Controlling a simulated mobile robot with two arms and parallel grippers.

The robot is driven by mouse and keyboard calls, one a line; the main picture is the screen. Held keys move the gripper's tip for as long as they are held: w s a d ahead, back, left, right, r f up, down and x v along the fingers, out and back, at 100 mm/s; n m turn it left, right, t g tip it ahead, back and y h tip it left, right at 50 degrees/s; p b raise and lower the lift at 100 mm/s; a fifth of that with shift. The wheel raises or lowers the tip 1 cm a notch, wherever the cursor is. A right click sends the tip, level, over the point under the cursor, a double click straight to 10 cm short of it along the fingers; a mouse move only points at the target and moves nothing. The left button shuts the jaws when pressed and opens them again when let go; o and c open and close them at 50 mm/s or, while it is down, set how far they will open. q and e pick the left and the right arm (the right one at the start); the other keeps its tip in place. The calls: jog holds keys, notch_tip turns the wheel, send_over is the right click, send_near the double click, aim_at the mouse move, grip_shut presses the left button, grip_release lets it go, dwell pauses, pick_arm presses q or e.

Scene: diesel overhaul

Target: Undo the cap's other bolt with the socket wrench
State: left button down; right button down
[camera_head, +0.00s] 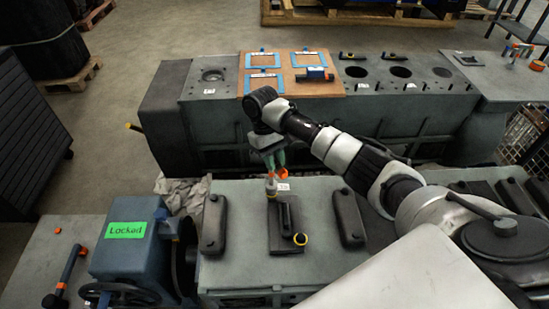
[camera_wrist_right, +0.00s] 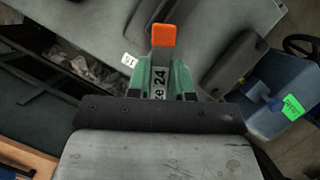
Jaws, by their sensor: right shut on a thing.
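My right gripper (camera_head: 270,160) is shut on the socket wrench (camera_head: 271,186), above the back end of the middle cap (camera_head: 284,240) in the head view. The wrench points down, with a grey socket low and an orange part by the fingers. In the right wrist view my green-fingered right gripper (camera_wrist_right: 160,85) holds the wrench (camera_wrist_right: 163,36), marked "24", with an orange end. Whether the socket sits on a bolt head is hidden. My left gripper is not in view.
Dark bars lie on the block left (camera_head: 213,225) and right (camera_head: 348,218) of the cap. A blue machine with a green "Locked" label (camera_head: 126,230) stands at left. Behind, a second block carries a brown board (camera_head: 290,87) with blue frames.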

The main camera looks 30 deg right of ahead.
jog(key=shift+f, duration=0.45)
jog(key=n, duration=0.2)
jog(key=n+h, duration=0.1)
jog(key=shift+w+d+n, duration=0.15)
jog(key=shift+w+n, duration=0.05)
jog(key=shift+n, duration=0.2)
jog(key=n, duration=0.1)
jog(key=n+t+h, duration=0.1)
jog(key=n, duration=0.1)
jog(key=n+h, duration=0.1)
jog(key=shift+w+d+r+n, duration=0.1)
jog(key=shift+w+d+n, duration=0.15)
jog(key=shift+n, duration=0.15)
jog(key=n+t, duration=0.1)
jog(key=n, duration=0.1)
jog(key=n+t, duration=0.1)
jog(key=n, duration=0.2)
jog(key=n+t+h, duration=0.1)
jog(key=n, duration=0.2)
jog(key=shift+w+d, duration=0.25)
jog(key=shift+w, duration=0.1)
